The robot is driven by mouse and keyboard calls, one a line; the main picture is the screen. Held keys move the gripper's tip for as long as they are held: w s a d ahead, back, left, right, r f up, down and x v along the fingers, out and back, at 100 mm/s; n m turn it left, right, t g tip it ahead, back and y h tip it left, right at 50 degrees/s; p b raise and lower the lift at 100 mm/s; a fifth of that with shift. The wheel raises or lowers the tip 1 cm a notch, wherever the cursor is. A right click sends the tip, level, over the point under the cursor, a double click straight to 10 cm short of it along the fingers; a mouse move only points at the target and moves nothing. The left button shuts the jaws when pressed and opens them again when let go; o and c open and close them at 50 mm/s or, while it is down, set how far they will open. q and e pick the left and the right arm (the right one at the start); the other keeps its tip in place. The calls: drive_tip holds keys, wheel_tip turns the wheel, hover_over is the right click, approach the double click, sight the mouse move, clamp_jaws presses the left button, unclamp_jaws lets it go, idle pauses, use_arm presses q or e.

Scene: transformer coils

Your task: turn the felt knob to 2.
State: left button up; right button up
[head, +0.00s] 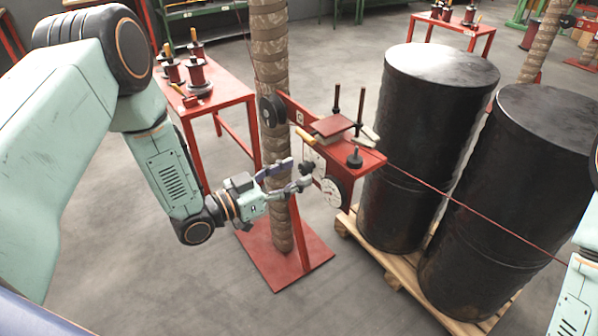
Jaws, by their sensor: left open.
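A red tension stand (374,162) on a wrapped post carries two white dials, a lower one (331,193) and an upper one (316,159) partly hidden. A small dark knob (306,168) sits in front of the upper dial. A black knob (354,159) stands on top of the red bracket. I cannot tell from markings which is the felt knob, nor read any setting. My left gripper (300,171) is open, its fingertips at the small dark knob, one above and one below; contact is unclear. My right gripper is out of view.
Two large black drums (427,150) stand on a wooden pallet (397,267) to the right. A thin red wire runs from the stand past them. A red table (230,92) with several spools is behind left. Grey floor in front is clear.

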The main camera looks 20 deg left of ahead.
use_arm(q)
drive_tip(key=shift+x, duration=0.8)
drive_tip(key=shift+w+d+f, duration=0.1)
drive_tip(key=shift+w, duration=0.05)
drive_tip(key=shift+w+d, duration=0.15)
drive_tip(key=shift+w, duration=0.05)
drive_tip(key=shift+c, duration=0.3)
drive_tip(key=shift+a, duration=0.3)
drive_tip(key=c, duration=0.5)
drive_tip(key=shift+d, duration=0.1)
clamp_jaws()
